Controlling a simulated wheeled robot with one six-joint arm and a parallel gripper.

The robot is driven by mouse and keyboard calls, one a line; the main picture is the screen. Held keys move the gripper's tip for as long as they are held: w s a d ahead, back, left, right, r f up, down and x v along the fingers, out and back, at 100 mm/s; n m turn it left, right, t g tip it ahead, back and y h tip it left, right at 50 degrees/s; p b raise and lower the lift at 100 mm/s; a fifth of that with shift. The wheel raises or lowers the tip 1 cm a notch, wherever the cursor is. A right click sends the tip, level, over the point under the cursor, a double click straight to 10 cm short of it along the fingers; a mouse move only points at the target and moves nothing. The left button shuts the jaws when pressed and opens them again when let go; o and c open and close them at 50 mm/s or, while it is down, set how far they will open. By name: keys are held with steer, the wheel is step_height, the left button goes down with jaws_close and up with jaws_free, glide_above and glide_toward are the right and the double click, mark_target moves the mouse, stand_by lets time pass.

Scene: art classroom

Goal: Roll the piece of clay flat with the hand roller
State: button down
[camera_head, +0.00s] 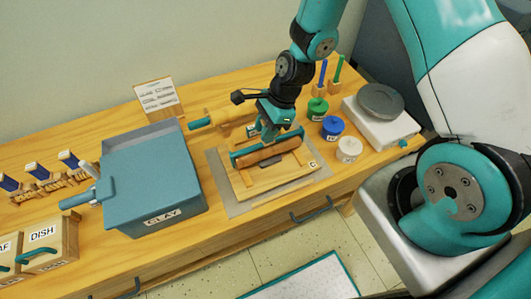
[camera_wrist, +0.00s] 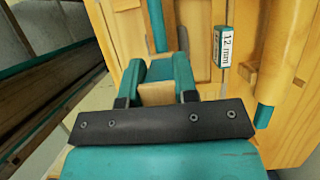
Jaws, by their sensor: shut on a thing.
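My gripper (camera_head: 268,133) points down over the wooden board (camera_head: 243,186) and is shut on the hand roller. In the wrist view my teal fingers (camera_wrist: 158,97) close on the roller's wooden grip (camera_wrist: 155,94). The hand roller's teal bar (camera_head: 290,137) runs across the board, and it also shows in the wrist view (camera_wrist: 156,24).
A rolling pin (camera_head: 202,123) with teal handles lies behind the board. A blue-grey CLAY bin (camera_head: 150,190) stands left. Green, blue and white jars (camera_head: 348,150) and a scale (camera_head: 381,110) stand right.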

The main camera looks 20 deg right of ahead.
steer(key=shift+w+f, duration=0.3)
steer(key=shift+w, duration=1.1)
steer(key=shift+s, duration=0.1)
steer(key=shift+s+r+p, duration=0.25)
steer(key=shift+s+p, duration=0.2)
steer(key=shift+s, duration=0.3)
steer(key=shift+s+f, duration=0.25)
steer(key=shift+s, duration=0.7)
steer(key=shift+s+r, duration=0.1)
steer(key=shift+s, duration=0.75)
